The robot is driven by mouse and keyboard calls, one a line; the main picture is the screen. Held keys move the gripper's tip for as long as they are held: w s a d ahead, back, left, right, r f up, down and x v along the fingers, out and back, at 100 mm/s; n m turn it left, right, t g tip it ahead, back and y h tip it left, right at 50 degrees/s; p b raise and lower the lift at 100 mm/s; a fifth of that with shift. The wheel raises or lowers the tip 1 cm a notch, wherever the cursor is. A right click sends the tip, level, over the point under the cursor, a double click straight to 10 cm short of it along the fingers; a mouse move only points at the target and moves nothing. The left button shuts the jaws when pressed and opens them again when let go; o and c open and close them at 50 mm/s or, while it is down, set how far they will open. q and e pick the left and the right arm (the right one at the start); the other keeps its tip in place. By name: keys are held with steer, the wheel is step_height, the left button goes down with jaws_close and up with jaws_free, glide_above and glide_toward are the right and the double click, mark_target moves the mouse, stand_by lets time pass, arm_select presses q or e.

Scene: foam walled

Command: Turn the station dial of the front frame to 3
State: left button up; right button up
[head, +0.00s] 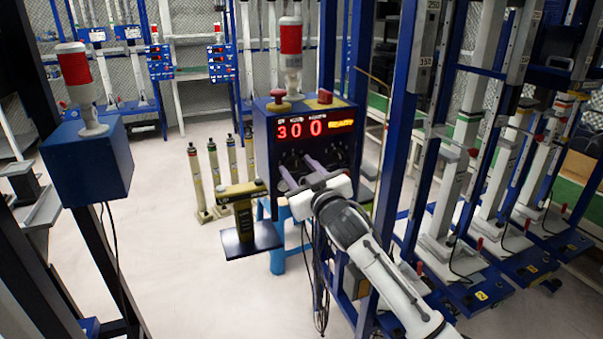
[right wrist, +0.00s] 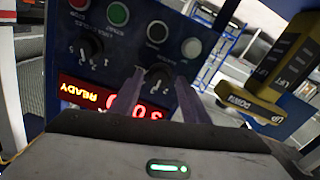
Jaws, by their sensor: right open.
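The front frame's blue control box (head: 262,150) has a lit red display (head: 315,127) reading 30, 0 and READY. Two black dials show on its face in the right wrist view, which is turned upside down. One dial (right wrist: 158,73) lies between the fingertips of my right gripper (right wrist: 156,88); the other dial (right wrist: 91,46) is to its left in that view. My right gripper (head: 298,170) is open, fingers pointing at the panel. I cannot tell whether the fingers touch the dial. The dial labels are too blurred to read surely. My left gripper is out of view.
A red mushroom button (head: 279,96) and a red-and-white beacon (head: 291,45) top the box. Blue posts (head: 385,150) stand close on the right. Open floor (head: 185,270) lies to the left.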

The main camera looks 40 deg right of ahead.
steer(key=v, duration=1)
steer(key=shift+b, duration=0.35)
steer(key=shift+s+d, duration=0.1)
